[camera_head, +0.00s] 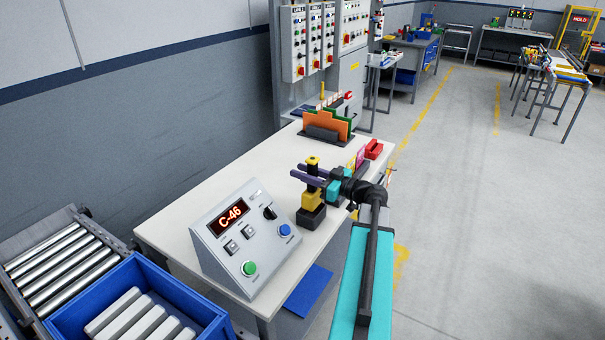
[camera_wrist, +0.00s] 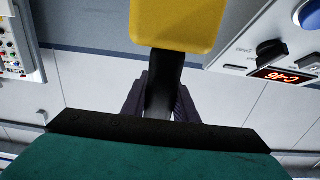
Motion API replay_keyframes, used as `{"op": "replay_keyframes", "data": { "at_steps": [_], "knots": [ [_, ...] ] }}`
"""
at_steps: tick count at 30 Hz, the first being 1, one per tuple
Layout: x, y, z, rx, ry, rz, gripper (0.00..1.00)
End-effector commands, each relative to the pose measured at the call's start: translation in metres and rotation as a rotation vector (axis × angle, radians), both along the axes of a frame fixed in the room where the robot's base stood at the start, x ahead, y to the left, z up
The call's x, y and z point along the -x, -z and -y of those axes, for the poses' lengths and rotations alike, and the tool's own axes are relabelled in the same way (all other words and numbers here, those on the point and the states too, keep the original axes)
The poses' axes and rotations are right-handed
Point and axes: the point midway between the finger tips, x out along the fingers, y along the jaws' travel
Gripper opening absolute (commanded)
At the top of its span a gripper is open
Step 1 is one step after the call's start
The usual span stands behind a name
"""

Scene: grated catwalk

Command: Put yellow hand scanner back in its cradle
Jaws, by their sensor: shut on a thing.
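The yellow hand scanner (camera_head: 312,200) is upright beside the control box. It has a wide yellow body low down, a dark handle and a small yellow top. My gripper (camera_head: 303,174), with purple fingers, is shut on the dark handle. In the wrist view the yellow body (camera_wrist: 178,22) fills the top middle, and the handle (camera_wrist: 163,85) runs between my fingers. A black block (camera_head: 311,218), apparently the cradle, stands on the table directly under the yellow body. I cannot tell whether the scanner rests in it or hangs just above it. The cradle is not visible in the wrist view.
The grey control box (camera_head: 243,240) showing C-46 stands close on the left. An orange and green rack (camera_head: 326,128) and a red item (camera_head: 374,149) sit farther back on the white table (camera_head: 185,218). A blue bin (camera_head: 163,280) and rollers are at lower left.

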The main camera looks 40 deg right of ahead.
Motion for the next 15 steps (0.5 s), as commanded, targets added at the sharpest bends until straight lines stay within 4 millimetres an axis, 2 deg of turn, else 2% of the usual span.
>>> {"op": "replay_keyframes", "data": {
  "at_steps": [15],
  "knots": [
    [0.0,0.0026,0.0,0.0,0.0,0.001,0.0]
  ]
}}
